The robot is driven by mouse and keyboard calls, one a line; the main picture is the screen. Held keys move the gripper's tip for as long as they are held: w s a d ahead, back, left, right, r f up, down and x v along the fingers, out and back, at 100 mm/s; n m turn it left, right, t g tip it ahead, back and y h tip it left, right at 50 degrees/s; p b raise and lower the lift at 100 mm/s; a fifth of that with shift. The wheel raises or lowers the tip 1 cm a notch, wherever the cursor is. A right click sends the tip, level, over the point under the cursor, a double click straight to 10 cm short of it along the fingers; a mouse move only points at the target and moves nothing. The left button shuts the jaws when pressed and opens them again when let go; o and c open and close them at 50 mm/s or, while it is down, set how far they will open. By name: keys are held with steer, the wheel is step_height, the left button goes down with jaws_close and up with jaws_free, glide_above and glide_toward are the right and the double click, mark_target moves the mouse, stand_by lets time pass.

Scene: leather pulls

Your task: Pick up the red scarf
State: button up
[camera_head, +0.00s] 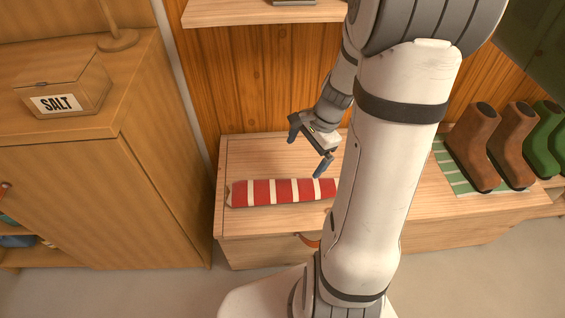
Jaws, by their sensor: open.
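The red scarf (262,192) has white stripes and lies as a long roll on a low wooden bench (250,224). Its right end is hidden behind my arm. My gripper (306,153) is open and empty, with its two dark fingers spread. In the picture it shows just above and behind the scarf's right half. One finger's tip appears close to the scarf's upper edge; I cannot tell whether it touches.
A wooden cabinet (150,185) with a SALT box (65,88) stands at left. A shelf (250,12) hangs above. The bench behind the scarf's left half is clear.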

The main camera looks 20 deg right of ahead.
mark_target(306, 186)
steer(key=d+f+m+b, duration=0.1)
steer(key=f, duration=0.3)
steer(key=d+f+m+b, duration=0.2)
steer(key=f, duration=0.2)
steer(key=d+f+m+y+b, duration=0.1)
steer(key=d+f+m, duration=0.1)
steer(key=f, duration=0.3)
steer(key=shift+w+b, duration=0.3)
steer(key=shift+w, duration=0.05)
steer(key=shift+w+a+f+m+b, duration=0.15)
steer(key=shift+f+b, duration=0.15)
steer(key=shift+f, duration=0.3)
steer(key=shift+s+a+f+m+b, duration=0.15)
steer(key=shift+f+b, duration=0.1)
steer(key=shift+f, duration=0.35)
steer(key=b+x, duration=0.1)
steer(key=x, duration=0.1)
steer(key=w+b+x, duration=0.1)
steer(key=b+x, duration=0.1)
steer(key=x, duration=0.1)
steer(key=shift+w+a+f, duration=0.1)
steer(key=shift+f, duration=0.15)
steer(key=shift+c, duration=0.2)
steer(key=c, duration=1.1)
